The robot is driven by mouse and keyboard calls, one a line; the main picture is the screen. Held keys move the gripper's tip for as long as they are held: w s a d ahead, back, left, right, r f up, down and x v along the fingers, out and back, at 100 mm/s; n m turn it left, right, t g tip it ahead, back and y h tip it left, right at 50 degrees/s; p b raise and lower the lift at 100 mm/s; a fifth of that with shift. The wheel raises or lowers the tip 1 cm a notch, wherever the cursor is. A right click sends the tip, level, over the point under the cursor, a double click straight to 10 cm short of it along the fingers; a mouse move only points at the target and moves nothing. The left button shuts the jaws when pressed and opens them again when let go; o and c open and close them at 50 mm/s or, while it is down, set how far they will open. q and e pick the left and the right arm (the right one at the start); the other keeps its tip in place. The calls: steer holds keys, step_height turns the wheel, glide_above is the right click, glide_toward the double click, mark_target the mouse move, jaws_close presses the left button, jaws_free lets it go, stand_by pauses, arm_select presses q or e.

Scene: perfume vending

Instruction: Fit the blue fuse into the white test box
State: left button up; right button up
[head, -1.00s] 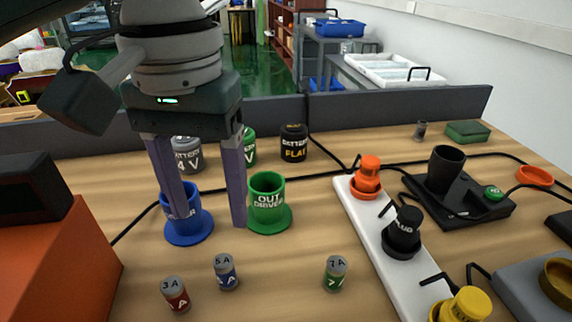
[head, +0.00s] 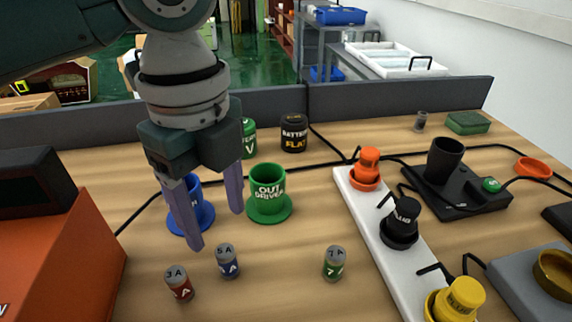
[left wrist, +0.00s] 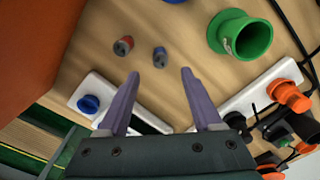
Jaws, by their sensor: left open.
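The blue fuse (head: 228,261), a small grey-topped cylinder marked 5 A, stands upright on the table. It also shows in the left wrist view (left wrist: 160,57), beyond my fingertips and between their lines. My left gripper (head: 217,228) is open and empty, its two purple fingers pointing down just behind and above the blue fuse, apart from it. The fingers also show in the left wrist view (left wrist: 160,73). I cannot make out a white test box for certain; a white block with a blue knob (left wrist: 88,104) shows at the lower left of the wrist view. My right gripper is not in view.
A red fuse (head: 179,284) stands close left of the blue one; a green fuse (head: 334,263) stands to the right. Green (head: 268,205) and blue (head: 205,216) cups stand behind. A white strip with plugs (head: 375,232) lies right, an orange box (head: 60,262) left.

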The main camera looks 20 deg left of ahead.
mark_target(224, 251)
arm_select(q)
step_height(224, 251, down, 7)
steer(key=shift+f+b, duration=0.1)
steer(key=shift+b, duration=0.3)
steer(key=shift+c, duration=0.4)
jaws_close()
